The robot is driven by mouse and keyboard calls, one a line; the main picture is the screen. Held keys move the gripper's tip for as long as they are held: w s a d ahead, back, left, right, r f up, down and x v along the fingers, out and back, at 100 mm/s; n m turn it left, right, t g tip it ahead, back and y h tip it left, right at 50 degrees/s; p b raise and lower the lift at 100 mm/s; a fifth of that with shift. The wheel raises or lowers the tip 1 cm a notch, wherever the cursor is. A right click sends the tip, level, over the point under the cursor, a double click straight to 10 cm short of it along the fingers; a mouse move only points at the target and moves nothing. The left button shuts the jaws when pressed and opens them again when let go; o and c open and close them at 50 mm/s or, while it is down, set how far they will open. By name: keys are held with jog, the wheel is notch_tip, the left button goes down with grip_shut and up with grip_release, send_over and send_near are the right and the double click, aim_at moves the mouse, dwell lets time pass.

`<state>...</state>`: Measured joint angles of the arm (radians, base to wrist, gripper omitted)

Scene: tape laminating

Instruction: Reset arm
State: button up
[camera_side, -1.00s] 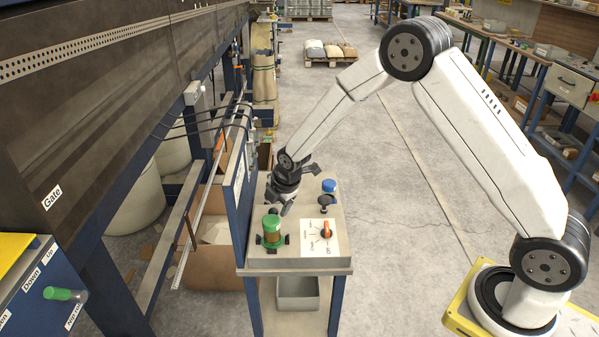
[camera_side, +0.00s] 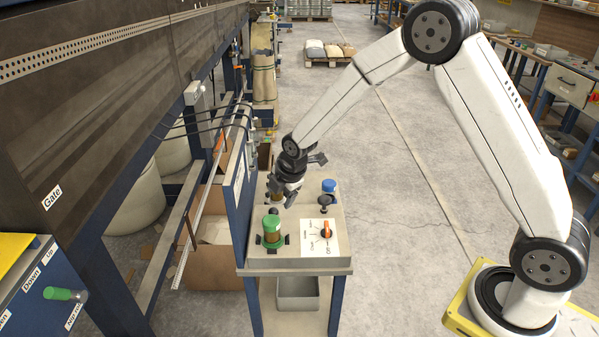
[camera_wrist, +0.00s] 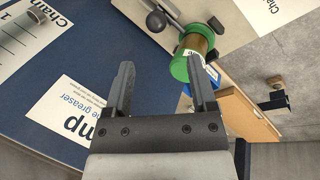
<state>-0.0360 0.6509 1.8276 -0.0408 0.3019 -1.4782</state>
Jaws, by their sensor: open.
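My gripper (camera_side: 282,194) hangs above the back left part of the small workbench in the side view, pointing down. In the wrist view its two fingers (camera_wrist: 157,90) are apart with nothing between them. A green-capped amber cylinder (camera_side: 272,229) stands upright on the bench top, in front of and below my gripper. In the wrist view the green-capped cylinder (camera_wrist: 198,43) lies just beyond the right finger, which overlaps its lower edge; whether they touch cannot be told.
The bench top (camera_side: 328,262) also carries a blue-capped item (camera_side: 329,186), a black knob (camera_side: 325,202) and an orange rotary switch (camera_side: 326,230) on a white label. A blue upright panel (camera_side: 238,215) borders the bench on the left. Open floor (camera_side: 400,200) lies to the right.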

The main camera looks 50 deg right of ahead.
jog(key=s+r+m, duration=0.2)
jog(key=s+m, duration=0.7)
jog(key=s, duration=0.2)
jog(key=s+d+r+m+g, duration=0.1)
jog(key=s+r+m, duration=0.2)
jog(key=s+m, duration=0.5)
jog(key=s, duration=0.4)
jog(key=shift+d+r+m+g, duration=0.3)
jog(key=shift+r+m, duration=0.05)
jog(key=shift+m, duration=0.05)
